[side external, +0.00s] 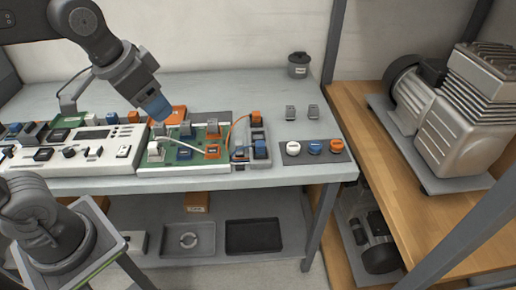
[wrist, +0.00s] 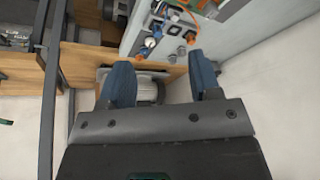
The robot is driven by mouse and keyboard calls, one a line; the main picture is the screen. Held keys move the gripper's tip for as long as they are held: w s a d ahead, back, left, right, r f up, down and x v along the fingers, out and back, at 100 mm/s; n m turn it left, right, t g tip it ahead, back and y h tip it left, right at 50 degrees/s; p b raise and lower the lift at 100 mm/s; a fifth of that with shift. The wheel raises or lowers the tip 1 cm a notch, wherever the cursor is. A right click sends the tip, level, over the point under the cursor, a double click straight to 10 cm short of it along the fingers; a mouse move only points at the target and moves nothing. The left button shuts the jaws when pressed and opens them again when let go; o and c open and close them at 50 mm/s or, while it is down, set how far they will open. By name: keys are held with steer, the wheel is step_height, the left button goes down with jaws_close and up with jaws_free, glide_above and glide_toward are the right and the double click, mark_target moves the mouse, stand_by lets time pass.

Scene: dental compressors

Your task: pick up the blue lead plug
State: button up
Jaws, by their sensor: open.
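A blue plug (side external: 261,148) sits at the front end of a grey socket block (side external: 257,135) at the right of the green board. I cannot tell for sure that it is the lead plug, as other small blue parts are near. A pale lead runs across the board to the block's left side. Blue parts also show at the top of the wrist view (wrist: 150,42). My gripper (side external: 158,112) is above the rear left of the green board, left of the block and apart from it. In the wrist view its blue fingers (wrist: 162,76) are spread with nothing between them.
The green board (side external: 200,160) carries several blue, orange and white blocks, and an orange lead arches there. A dark mat (side external: 332,157) with white, blue and orange knobs lies right of the block. A dark pot (side external: 298,64) stands behind.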

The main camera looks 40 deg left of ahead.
steer(key=w+d+f+m+g, duration=0.15)
steer(key=w+m, duration=0.25)
steer(key=w, duration=0.9)
steer(key=m+g, duration=0.3)
glide_above(260, 143)
step_height(260, 143, down, 8)
steer(key=f, duration=0.1)
step_height(260, 143, down, 8)
steer(key=shift+w+d+r, duration=0.1)
steer(key=shift+w+r, duration=0.05)
steer(key=shift+s+f, duration=0.2)
steer(key=shift+f, duration=2.35)
steer(key=c, duration=1)
